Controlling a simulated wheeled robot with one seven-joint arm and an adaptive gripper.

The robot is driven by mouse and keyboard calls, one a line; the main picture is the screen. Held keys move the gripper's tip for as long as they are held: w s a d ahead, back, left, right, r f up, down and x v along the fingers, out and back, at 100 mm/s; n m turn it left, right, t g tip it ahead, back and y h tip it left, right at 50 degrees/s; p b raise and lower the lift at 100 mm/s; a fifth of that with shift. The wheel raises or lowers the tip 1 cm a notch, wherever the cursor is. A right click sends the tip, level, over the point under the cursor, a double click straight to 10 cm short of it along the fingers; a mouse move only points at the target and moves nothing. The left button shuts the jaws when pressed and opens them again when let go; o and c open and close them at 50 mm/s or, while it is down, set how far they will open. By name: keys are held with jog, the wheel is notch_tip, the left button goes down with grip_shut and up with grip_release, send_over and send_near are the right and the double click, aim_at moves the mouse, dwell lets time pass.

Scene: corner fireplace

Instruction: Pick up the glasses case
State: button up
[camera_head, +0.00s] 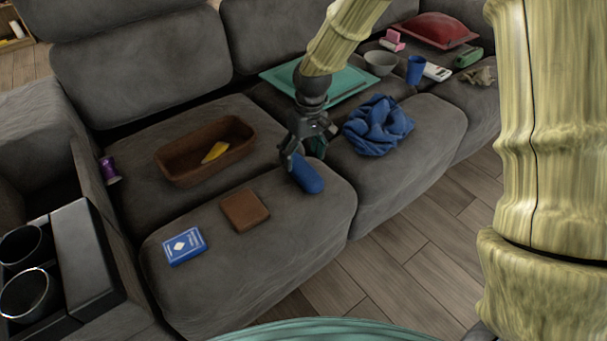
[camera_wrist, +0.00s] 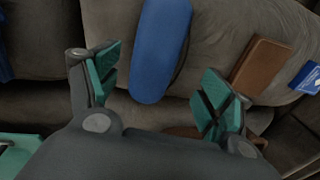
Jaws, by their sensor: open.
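The glasses case (camera_head: 307,175) is a blue, elongated, rounded case lying on the front part of the grey sofa seat. In the wrist view the glasses case (camera_wrist: 160,50) lies between and beyond the two fingers, its near end a little ahead of the gap's middle. My gripper (camera_head: 302,152) is directly over the case in the head view and hides its far end. My gripper also shows in the wrist view (camera_wrist: 160,88), with its green-padded fingers spread apart and nothing held. I cannot tell whether a finger touches the case.
A brown wallet (camera_head: 245,209) and a blue card box (camera_head: 184,246) lie left of the case. A crumpled blue cloth (camera_head: 377,125) lies to its right. A brown tray (camera_head: 172,172) and teal tray (camera_head: 277,76) are behind. The sofa edge drops to wooden floor.

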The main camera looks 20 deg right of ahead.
aim_at(303, 166)
jog(key=shift+w+d+f+b, duration=0.1)
jog(key=shift+f+b, duration=1.25)
jog(key=shift+f, duration=1.35)
jog(key=c, duration=1.2)
